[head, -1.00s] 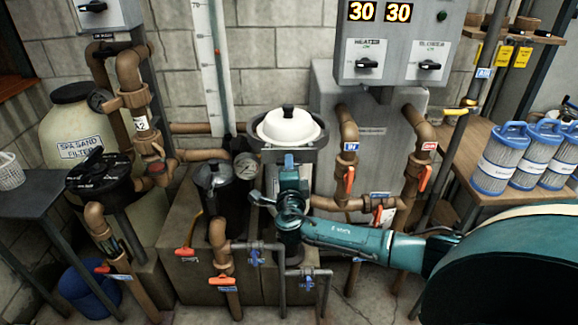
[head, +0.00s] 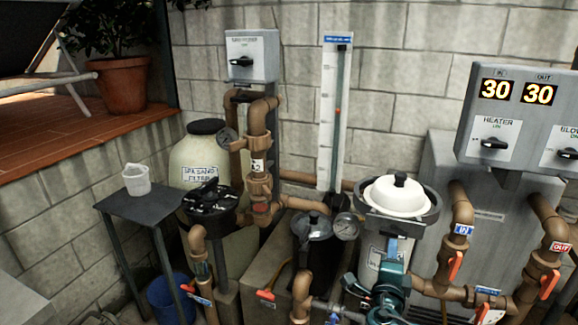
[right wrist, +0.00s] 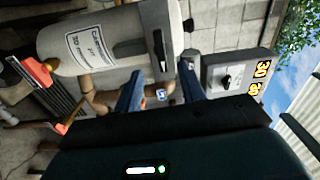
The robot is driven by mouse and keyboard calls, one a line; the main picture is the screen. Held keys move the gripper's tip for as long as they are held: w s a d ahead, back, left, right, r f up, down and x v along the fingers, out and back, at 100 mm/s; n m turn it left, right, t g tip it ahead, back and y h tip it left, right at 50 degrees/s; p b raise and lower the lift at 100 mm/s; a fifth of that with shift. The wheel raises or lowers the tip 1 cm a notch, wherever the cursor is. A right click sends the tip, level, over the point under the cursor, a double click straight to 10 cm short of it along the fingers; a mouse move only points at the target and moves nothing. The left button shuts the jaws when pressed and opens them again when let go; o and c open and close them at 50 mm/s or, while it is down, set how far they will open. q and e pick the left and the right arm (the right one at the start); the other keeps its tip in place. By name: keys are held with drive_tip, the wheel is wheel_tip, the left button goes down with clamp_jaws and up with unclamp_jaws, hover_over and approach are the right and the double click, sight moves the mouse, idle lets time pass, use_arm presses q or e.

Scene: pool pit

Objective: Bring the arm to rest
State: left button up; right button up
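My right gripper (head: 391,251) shows at the lower right of the head view, in front of the white-lidded filter canister (head: 378,262). In the right wrist view, the two blue fingers of the gripper (right wrist: 164,68) stand apart with nothing visible between them but background pipework. The canister's grey body (right wrist: 110,42) with its printed label lies close to the fingers on the left of that view. I cannot tell whether a finger touches it. Most of my right arm is cut off below the head view. My left gripper is not in view.
Brown pipes with red-handled valves (head: 455,266) stand right of the canister, below the grey control box (head: 520,118) reading 30 and 30.

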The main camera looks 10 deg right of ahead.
drive_tip(key=s+a+f+m+g+y, duration=0.3)
drive_tip(key=s+a+f+m+y, duration=0.1)
drive_tip(key=s+a+f+m, duration=0.35)
drive_tip(key=s+a+f+m+g+y, duration=0.2)
drive_tip(key=s+a+f+m+y, duration=0.2)
drive_tip(key=a+f+m, duration=0.45)
drive_tip(key=s+a+f+m+y, duration=0.1)
drive_tip(key=s+m, duration=0.6)
drive_tip(key=m, duration=0.7)
drive_tip(key=s+a+f+m+y, duration=0.1)
drive_tip(key=s+m, duration=0.6)
drive_tip(key=m, duration=0.8)
drive_tip(key=shift+f+m+g+y, duration=0.3)
drive_tip(key=shift+f+y, duration=0.35)
drive_tip(key=shift+y, duration=0.35)
drive_tip(key=shift+s+a, duration=0.1)
